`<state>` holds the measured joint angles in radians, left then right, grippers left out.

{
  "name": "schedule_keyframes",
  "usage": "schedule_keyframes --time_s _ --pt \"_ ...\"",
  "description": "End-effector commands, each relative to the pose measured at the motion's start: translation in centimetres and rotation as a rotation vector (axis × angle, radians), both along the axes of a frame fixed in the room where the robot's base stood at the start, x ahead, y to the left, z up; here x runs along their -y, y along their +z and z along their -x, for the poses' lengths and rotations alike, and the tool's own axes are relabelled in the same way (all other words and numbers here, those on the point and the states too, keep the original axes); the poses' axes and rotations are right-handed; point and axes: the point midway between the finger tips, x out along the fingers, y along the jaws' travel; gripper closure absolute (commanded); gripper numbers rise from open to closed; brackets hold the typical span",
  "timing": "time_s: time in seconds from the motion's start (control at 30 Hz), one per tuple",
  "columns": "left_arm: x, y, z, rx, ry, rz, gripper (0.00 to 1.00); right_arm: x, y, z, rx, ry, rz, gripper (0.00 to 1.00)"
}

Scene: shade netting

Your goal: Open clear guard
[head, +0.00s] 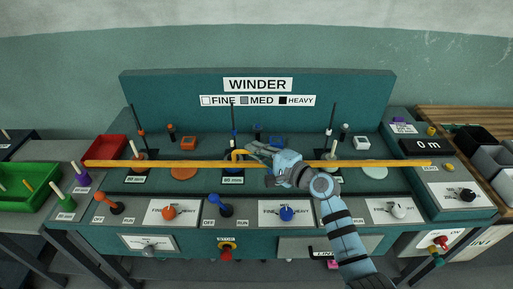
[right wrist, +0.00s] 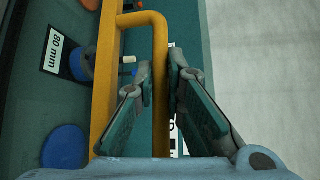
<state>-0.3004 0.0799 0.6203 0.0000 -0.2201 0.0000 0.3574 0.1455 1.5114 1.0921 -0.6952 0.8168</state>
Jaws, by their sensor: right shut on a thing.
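The clear guard shows by its long yellow bar (head: 190,163), which runs across the winder's front; its clear panel is hard to make out. A yellow bent handle (head: 238,153) stands near the middle of the bar. My right gripper (head: 250,150) is shut on this handle, coming from the right. In the right wrist view the handle (right wrist: 145,19) passes between the two fingers (right wrist: 158,75), beside the yellow bar (right wrist: 103,80). How far the guard is raised I cannot tell. My left gripper is not in view.
The winder's back panel (head: 155,95) carries a WINDER sign (head: 257,84). Below the bar are an orange lever (head: 108,203), a blue lever (head: 222,206) and several knobs. A green bin (head: 22,187) stands left; grey bins (head: 480,150) stand right.

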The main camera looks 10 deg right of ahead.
Motion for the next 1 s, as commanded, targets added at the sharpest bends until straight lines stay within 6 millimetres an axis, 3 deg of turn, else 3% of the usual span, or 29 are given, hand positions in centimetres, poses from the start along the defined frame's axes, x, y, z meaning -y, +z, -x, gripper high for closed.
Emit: schedule_keyframes --time_s 0.03,0.1,0.4,0.9,0.93,1.0 --pt "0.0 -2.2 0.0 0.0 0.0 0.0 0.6 0.0 -2.7 0.1 -0.005 0.001 0.004 1.0" --pt "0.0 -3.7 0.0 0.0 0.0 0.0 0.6 0.0 -4.5 0.1 -0.004 0.001 0.002 1.0" --pt "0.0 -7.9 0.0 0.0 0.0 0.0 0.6 0.0 -9.6 0.1 -0.004 0.002 0.003 1.0" --pt "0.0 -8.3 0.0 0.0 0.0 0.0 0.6 0.0 -10.2 0.1 -0.002 0.001 0.005 1.0" --pt "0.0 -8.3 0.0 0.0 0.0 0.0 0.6 0.0 -10.2 0.1 -0.002 0.001 0.005 0.85" --pt "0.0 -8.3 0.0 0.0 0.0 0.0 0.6 0.0 -10.2 0.0 -0.002 0.001 0.003 0.73"
